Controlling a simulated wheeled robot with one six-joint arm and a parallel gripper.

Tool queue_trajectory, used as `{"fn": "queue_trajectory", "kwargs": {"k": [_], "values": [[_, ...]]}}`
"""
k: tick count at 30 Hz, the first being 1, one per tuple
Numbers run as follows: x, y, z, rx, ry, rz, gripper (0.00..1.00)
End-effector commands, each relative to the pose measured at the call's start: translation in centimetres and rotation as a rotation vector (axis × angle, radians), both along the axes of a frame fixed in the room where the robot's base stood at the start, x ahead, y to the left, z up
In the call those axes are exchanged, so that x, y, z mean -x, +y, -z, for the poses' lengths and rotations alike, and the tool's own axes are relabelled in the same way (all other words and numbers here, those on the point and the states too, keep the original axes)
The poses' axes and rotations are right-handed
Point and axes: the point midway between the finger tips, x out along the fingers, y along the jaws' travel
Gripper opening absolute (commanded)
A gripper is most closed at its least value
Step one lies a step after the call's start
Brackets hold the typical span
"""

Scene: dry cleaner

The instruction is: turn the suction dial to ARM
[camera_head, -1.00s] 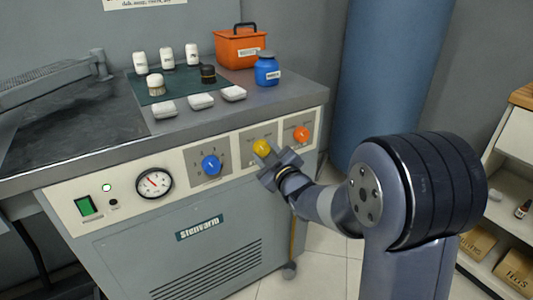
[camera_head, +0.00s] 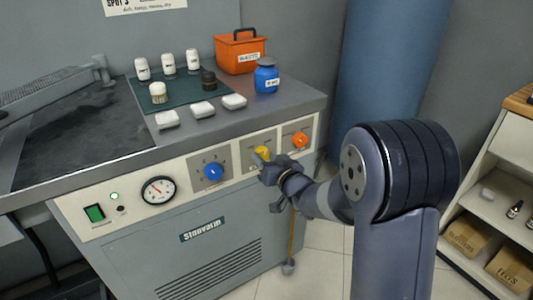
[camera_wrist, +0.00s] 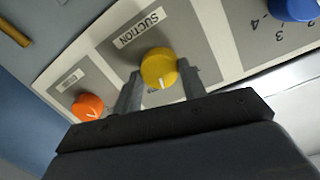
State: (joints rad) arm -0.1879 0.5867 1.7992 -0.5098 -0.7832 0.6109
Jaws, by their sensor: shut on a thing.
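The yellow suction dial (camera_head: 262,152) is on the front panel of the grey machine, between the blue dial and the orange dial. In the wrist view the yellow dial (camera_wrist: 158,66) sits between the two fingers of my gripper (camera_wrist: 159,82), which is shut on it. A white pointer mark on the dial points down in that view, away from the printed word SUCTION. The position label beside the dial is partly hidden by my fingers and I cannot read it. In the head view my gripper (camera_head: 265,161) covers the lower part of the dial.
The blue dial (camera_head: 213,172) is to the left and the orange dial (camera_head: 300,140) to the right, both close by. A round gauge (camera_head: 158,191) and green switch (camera_head: 94,213) are further left. Bottles, white blocks and an orange box (camera_head: 240,52) stand on the worktop above.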

Motion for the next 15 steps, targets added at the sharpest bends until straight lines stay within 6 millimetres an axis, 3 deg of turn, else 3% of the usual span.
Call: {"fn": "queue_trajectory", "kwargs": {"k": [15], "values": [[-0.08,-0.17,-0.16,-0.337,0.231,0.001,0.17]]}}
